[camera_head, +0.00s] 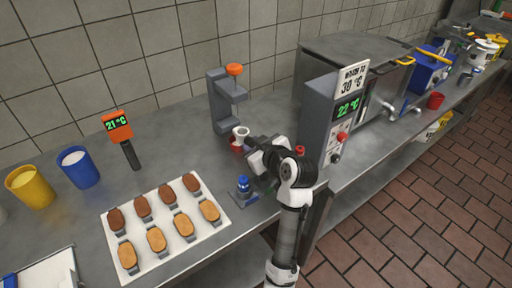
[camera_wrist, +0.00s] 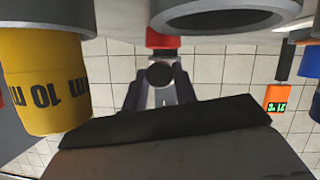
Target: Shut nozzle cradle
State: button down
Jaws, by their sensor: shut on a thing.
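A grey C-shaped stand (camera_head: 216,105) with an orange knob (camera_head: 234,70) stands on the steel counter near the wall. A pale ring (camera_head: 240,132) and a red piece (camera_head: 237,146) sit low in front of it. My gripper (camera_head: 252,148) is right beside them, at the counter's front half. In the wrist view, which is upside down, the jaws (camera_wrist: 160,90) close around a dark round-ended part (camera_wrist: 160,74) in front of a red piece (camera_wrist: 162,40). A yellow cylinder marked 10 mm (camera_wrist: 42,85) is close by. I cannot tell which part is the nozzle cradle; my arm hides some of it.
A blue piece on a grey base (camera_head: 243,187) stands in front of my gripper. A white tray of biscuits (camera_head: 110,228) lies to the left, with a thermometer (camera_head: 118,132) behind it. A grey machine (camera_head: 316,115) stands to the right.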

jog(key=c, duration=1.1)
grip_release()
jog(key=b+v, duration=0.2)
jog(key=v, duration=1.2)
jog(key=shift+b, duration=0.3)
jog(key=shift+c, duration=0.2)
